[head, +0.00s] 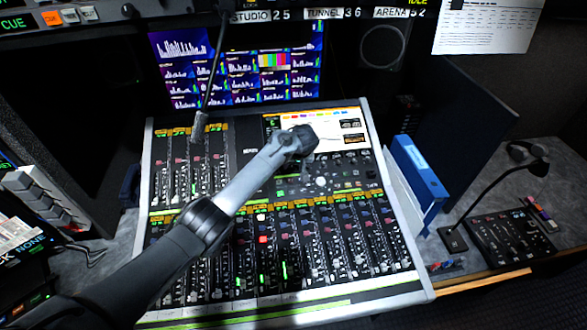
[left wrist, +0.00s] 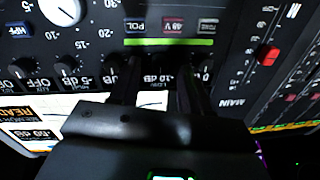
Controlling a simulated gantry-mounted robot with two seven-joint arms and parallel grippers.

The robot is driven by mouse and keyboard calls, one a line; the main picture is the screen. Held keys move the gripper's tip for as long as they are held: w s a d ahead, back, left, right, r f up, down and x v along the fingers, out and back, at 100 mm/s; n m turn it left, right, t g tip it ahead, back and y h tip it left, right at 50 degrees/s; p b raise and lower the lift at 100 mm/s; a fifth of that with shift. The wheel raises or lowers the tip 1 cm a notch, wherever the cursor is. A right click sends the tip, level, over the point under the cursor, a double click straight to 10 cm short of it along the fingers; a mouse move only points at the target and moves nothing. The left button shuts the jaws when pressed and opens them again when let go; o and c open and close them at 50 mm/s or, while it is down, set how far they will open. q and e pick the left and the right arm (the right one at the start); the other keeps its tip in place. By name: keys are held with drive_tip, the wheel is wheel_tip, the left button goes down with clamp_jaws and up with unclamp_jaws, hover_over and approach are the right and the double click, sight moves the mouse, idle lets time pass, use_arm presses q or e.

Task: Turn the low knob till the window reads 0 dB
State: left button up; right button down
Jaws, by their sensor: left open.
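My left gripper (head: 308,146) reaches over the mixing console's upper right part, just below its pale screen. In the left wrist view its two dark fingers (left wrist: 158,88) are apart, pointing at a row of small black knobs. A small knob with a white pointer (left wrist: 66,68) shows left of the fingers. Labels along the row read OFF and dB values; one ending in 10 dB (left wrist: 155,78) shows between the fingers. I cannot tell which knob is the low knob; the fingers hide part of the row. A display reading dB (left wrist: 35,133) is at lower left. My right gripper is not in view.
A larger round knob (left wrist: 62,10), a green strip (left wrist: 170,42) and a red fader cap (left wrist: 269,55) lie around the fingers. A gooseneck microphone (head: 203,120) rises at the console's left. A blue binder (head: 418,170) stands on its right.

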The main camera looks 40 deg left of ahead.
use_arm(q)
drive_tip(key=shift+x, duration=0.9)
drive_tip(key=shift+c, duration=0.3)
clamp_jaws()
